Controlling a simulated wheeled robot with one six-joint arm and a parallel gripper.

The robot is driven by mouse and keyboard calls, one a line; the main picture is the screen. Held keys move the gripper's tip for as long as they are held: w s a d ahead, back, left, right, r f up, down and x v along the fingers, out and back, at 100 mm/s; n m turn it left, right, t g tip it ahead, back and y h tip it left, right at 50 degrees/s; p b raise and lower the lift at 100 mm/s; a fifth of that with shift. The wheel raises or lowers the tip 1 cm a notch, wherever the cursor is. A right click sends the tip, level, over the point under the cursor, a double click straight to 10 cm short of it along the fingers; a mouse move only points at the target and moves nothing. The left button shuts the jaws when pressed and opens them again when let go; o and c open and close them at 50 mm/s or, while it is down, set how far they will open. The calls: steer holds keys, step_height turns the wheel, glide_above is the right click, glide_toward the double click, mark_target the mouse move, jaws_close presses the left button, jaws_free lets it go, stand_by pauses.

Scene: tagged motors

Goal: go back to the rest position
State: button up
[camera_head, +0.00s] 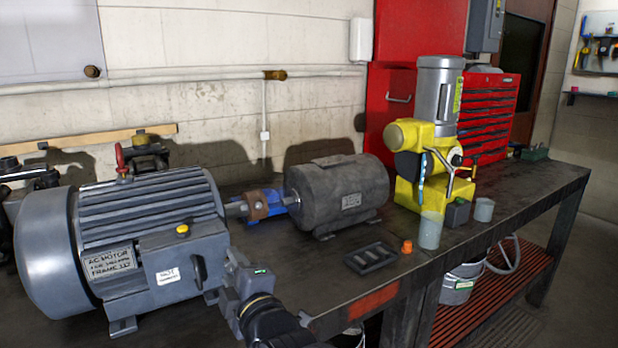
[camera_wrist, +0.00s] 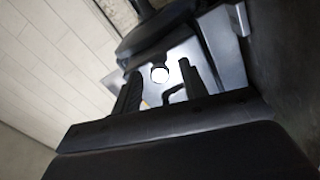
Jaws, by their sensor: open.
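My gripper (camera_wrist: 158,85) shows in the wrist view with its two dark fingers apart. A grey surface with a bright round spot lies beyond and between the fingers, and a dark hooked part shows near the right finger. I cannot tell whether the fingers touch anything. In the head view my dark wrist rises from the bottom edge, close to the right front of a big grey AC motor (camera_head: 150,235). The fingertips cannot be made out clearly there. The motor has a terminal box with a white label and a dark handle.
A workbench (camera_head: 330,285) bears a darker motor (camera_head: 340,190), a yellow and grey machine (camera_head: 430,150), a slotted black tray (camera_head: 370,258), an orange cap (camera_head: 407,247) and a translucent cup (camera_head: 430,230). A red tool chest (camera_head: 488,110) stands behind. Bare bench shows around the tray.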

steer(key=m+b, duration=0.1)
steer(key=m, duration=0.3)
steer(key=shift+w, duration=0.1)
steer(key=m+b, duration=0.1)
steer(key=m, duration=0.4)
steer(key=m+b, duration=0.1)
steer(key=m, duration=0.4)
steer(key=shift+f+b, duration=0.1)
steer(key=shift+b, duration=0.3)
steer(key=m+b, duration=0.1)
steer(key=m, duration=0.3)
